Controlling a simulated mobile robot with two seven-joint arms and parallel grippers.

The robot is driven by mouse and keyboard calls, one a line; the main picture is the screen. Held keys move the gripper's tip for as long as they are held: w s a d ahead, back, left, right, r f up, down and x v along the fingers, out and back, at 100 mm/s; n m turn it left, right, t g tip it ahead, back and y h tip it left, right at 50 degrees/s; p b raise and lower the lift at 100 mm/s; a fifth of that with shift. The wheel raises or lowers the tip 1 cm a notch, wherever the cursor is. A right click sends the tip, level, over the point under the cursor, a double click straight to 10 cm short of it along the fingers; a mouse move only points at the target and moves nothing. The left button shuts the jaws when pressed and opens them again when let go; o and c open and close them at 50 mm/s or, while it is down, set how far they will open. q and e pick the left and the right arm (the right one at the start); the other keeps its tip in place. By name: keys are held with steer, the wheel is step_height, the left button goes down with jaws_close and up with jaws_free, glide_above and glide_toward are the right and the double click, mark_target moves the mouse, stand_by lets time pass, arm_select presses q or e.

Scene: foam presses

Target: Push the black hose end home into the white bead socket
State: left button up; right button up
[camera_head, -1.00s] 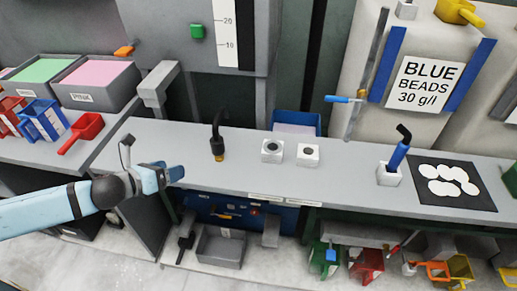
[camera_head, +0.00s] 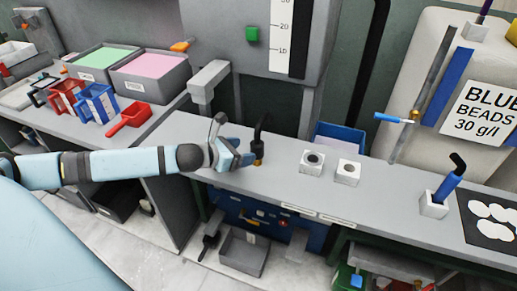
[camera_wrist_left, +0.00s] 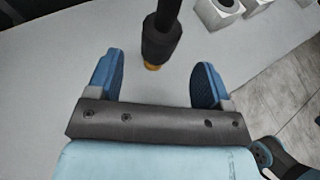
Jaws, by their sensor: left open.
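The black hose end (camera_head: 259,143), with a brass tip, stands upright on the grey bench. It also shows in the left wrist view (camera_wrist_left: 161,35). My left gripper (camera_head: 247,158) is open just left of the hose end. In the left wrist view its blue fingers (camera_wrist_left: 154,78) lie either side of the hose's line, with the hose just beyond them and not gripped. Two white blocks with round holes stand to the right, a left one (camera_head: 312,162) and a right one (camera_head: 347,172). I cannot tell which is the bead socket. My right gripper is out of view.
A white holder (camera_head: 433,206) with a blue handle (camera_head: 447,187) stands farther right, beside a black mat with white discs. Red and blue scoops lie at left. The bench between hose and blocks is clear.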

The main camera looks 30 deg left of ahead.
mark_target(257, 148)
arm_select(q)
steer(key=shift+x, duration=3.2)
steer(key=c, duration=1.2)
steer(key=shift+r, duration=0.15)
